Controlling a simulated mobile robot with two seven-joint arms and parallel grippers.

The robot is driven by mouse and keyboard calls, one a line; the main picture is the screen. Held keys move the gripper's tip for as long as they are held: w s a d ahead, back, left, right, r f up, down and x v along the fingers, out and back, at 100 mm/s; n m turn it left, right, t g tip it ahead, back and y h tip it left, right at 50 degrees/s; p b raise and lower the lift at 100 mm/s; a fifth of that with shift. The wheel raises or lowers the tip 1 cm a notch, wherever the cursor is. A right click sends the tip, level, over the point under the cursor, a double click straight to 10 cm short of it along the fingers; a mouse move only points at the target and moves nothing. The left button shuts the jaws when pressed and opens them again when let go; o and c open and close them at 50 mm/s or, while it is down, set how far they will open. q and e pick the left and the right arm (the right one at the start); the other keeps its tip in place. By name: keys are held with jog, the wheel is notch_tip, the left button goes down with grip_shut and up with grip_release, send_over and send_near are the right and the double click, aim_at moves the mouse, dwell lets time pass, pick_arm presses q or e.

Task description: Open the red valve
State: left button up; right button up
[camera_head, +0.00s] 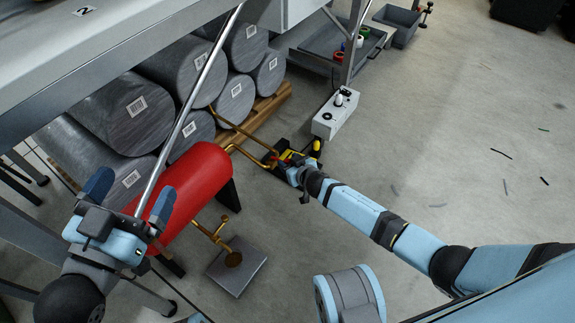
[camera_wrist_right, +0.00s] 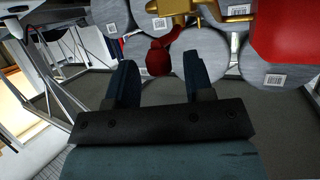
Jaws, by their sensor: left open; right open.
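The red valve handle (camera_wrist_right: 158,58) hangs below a brass fitting (camera_wrist_right: 180,7) in the right wrist view. My right gripper (camera_wrist_right: 161,65) is open, with one finger on either side of the handle in that view. I cannot tell whether the handle is fully between the fingers or just past their tips. In the head view my right gripper (camera_head: 291,164) is at the brass pipe's end and mostly hides the valve. My left gripper (camera_head: 130,197) is open and empty, above the end of the red tank (camera_head: 193,186).
Several grey cylinders (camera_head: 128,112) with barcode labels lie stacked on a wooden pallet (camera_head: 268,106) behind the tank. A white control box (camera_head: 335,115) stands near my right gripper. A silver rod (camera_head: 188,105) slants across the left.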

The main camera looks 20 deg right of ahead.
jog(key=shift+w+a+f, duration=0.2)
jog(key=shift+w+f, duration=0.05)
jog(key=shift+w, duration=0.4)
grip_shut()
jog(key=shift+d, duration=0.1)
